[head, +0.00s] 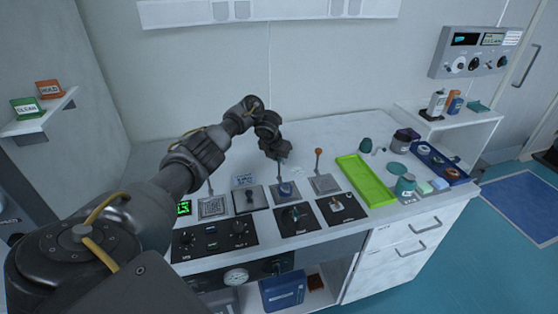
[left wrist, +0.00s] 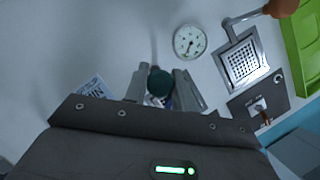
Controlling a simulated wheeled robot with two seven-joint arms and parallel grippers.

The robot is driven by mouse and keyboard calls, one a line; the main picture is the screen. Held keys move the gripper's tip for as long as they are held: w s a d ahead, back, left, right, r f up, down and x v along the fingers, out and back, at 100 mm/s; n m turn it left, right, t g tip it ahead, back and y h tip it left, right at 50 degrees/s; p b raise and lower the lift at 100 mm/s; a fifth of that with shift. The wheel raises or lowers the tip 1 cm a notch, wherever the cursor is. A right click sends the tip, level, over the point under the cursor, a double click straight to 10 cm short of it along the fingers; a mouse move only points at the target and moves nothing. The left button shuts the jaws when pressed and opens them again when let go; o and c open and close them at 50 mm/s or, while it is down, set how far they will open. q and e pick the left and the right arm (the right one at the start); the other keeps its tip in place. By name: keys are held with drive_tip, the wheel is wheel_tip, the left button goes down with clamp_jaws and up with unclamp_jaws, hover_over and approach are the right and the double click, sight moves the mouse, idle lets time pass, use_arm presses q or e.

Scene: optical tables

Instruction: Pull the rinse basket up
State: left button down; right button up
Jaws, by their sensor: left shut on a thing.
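My left gripper (head: 278,156) is at the end of the left arm, over the middle of the worktop. In the left wrist view its two fingers (left wrist: 164,90) are shut on a dark green ball knob (left wrist: 160,82), which hides most of what lies below it. In the head view a thin upright rod runs down from the gripper to a blue round part (head: 285,191) in a square well. I take this to be the rinse basket's handle. I cannot tell how far the basket is raised. My right gripper is not in view.
A grated basket with an orange-knobbed handle (head: 318,152) stands just right, and a green tray (head: 366,180) beyond it. Control panels (head: 214,238) line the front edge. Cups and bottles crowd the right end.

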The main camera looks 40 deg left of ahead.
use_arm(q)
drive_tip(key=shift+w+a+r, duration=0.1)
drive_tip(key=shift+w+r, duration=0.05)
drive_tip(key=shift+r, duration=0.15)
drive_tip(key=c, duration=1.4)
unclamp_jaws()
drive_tip(key=shift+o, duration=1.3)
drive_tip(key=shift+f, duration=0.1)
drive_tip(key=p+v, duration=0.3)
drive_tip(key=v, duration=0.8)
